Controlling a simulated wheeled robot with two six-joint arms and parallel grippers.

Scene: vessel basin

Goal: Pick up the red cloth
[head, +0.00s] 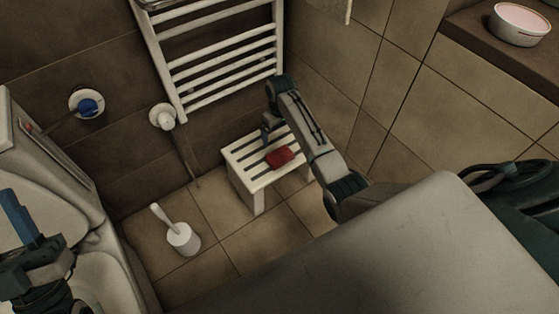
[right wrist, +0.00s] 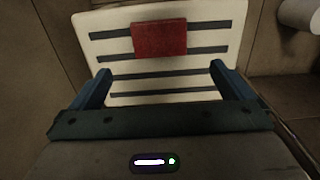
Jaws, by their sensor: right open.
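The red cloth (head: 280,157) is a small folded block lying on a white slatted stool (head: 243,158). In the right wrist view the cloth (right wrist: 159,38) lies across the dark gaps near the stool's far edge. My right gripper (head: 267,130) is above the stool, close to the cloth. In the right wrist view its two blue fingers (right wrist: 160,78) are wide apart with nothing between them, and the cloth is beyond their tips. My left gripper (head: 28,225) is at the lower left by the white fixture, partly cut off; its jaw opening is unclear.
A white towel radiator (head: 223,45) hangs on the wall behind the stool. A white bowl (head: 518,24) sits on a ledge at the upper right. Floor between brush and stool is clear.

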